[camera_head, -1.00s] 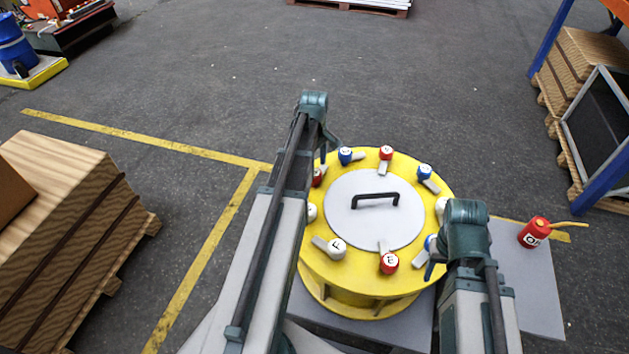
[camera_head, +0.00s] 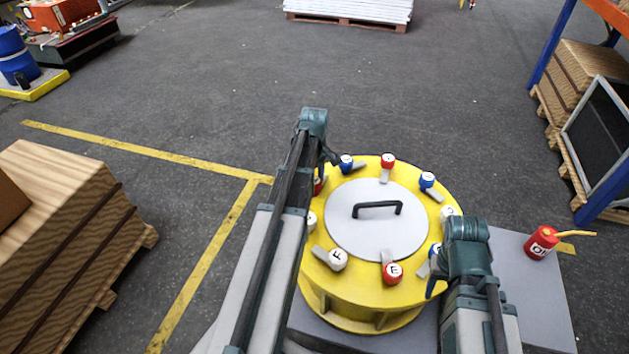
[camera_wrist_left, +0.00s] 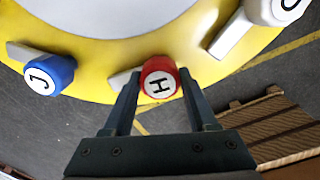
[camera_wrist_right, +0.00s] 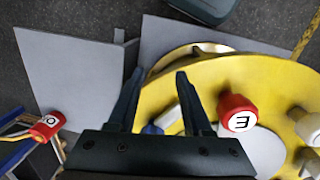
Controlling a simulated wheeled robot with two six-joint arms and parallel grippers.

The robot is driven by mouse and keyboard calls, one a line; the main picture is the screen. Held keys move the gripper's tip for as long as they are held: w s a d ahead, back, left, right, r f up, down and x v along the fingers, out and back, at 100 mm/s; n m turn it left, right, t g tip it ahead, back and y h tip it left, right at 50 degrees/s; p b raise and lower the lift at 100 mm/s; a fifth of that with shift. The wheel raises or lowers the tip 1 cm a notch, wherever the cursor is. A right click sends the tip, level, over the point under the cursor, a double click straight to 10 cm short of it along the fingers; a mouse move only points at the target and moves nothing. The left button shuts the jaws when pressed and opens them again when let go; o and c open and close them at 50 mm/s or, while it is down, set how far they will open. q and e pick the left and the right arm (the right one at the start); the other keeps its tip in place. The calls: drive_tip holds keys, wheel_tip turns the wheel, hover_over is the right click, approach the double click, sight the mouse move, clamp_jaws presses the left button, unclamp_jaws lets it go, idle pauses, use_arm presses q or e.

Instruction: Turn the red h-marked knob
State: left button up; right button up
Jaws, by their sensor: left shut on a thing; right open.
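The red knob marked H (camera_wrist_left: 159,79) sits on the rim of the yellow round drum (camera_wrist_left: 95,75), with its pale lever pointing left in the left wrist view. My left gripper (camera_wrist_left: 158,88) is shut on it, one finger at each side. In the head view this knob (camera_head: 319,186) is mostly hidden behind my left arm. My right gripper (camera_wrist_right: 158,76) is open above the drum's edge, with a partly hidden blue knob (camera_wrist_right: 153,129) below and between its fingers. The red E knob (camera_wrist_right: 237,113) is just right of it.
Several other lettered knobs ring the drum, including the white F knob (camera_head: 337,260) and blue J knob (camera_wrist_left: 50,72). A grey lid with a black handle (camera_head: 377,208) is in the middle. A red can (camera_head: 542,242) stands at right. Wooden crates (camera_head: 62,235) stand at left.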

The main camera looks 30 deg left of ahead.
use_arm(q)
drive_tip(key=shift+c, duration=1.2)
drive_tip(key=shift+m, duration=0.4)
drive_tip(key=m, duration=1.6)
drive_tip(key=shift+m, duration=0.7)
